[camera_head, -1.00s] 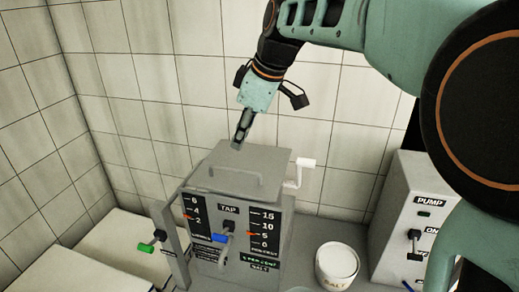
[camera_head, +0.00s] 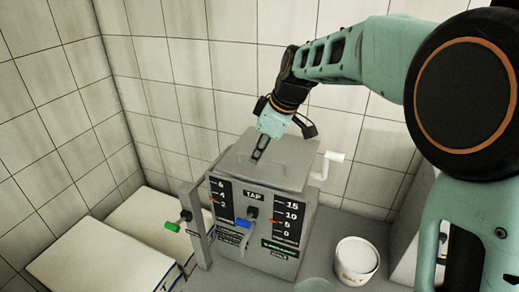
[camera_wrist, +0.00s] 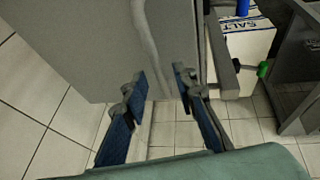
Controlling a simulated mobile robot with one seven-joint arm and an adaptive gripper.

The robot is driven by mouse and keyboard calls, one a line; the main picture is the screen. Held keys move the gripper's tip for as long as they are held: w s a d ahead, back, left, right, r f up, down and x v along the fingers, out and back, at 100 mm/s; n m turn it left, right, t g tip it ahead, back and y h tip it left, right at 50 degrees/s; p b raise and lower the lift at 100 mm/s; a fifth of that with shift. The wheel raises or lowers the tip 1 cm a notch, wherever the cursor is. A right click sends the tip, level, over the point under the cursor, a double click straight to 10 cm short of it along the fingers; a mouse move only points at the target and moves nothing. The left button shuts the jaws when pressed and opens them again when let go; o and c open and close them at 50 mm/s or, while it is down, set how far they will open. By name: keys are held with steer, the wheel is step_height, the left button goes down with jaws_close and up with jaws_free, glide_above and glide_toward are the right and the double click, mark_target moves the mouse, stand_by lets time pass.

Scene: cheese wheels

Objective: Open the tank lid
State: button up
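The grey tank (camera_head: 287,222) stands against the tiled wall, with a TAP label, two scales and a blue-handled tap (camera_head: 243,223) on its front. Its flat grey lid (camera_head: 300,160) looks shut. My gripper (camera_head: 257,155) points down at the lid, over the handle area, and partly hides it in the head view. In the wrist view the lid's curved handle (camera_wrist: 153,40) runs down toward the gap between my fingers (camera_wrist: 160,88). The fingers are apart with nothing clearly held between them. I cannot tell whether they touch the lid.
A white crank (camera_head: 328,163) sticks out at the tank's right side. A green-handled valve (camera_head: 180,222) stands at its left. A white bucket (camera_head: 357,262) is at the front right.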

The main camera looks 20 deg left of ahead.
jaws_close()
steer(key=shift+r, duration=0.2)
stand_by(0.4)
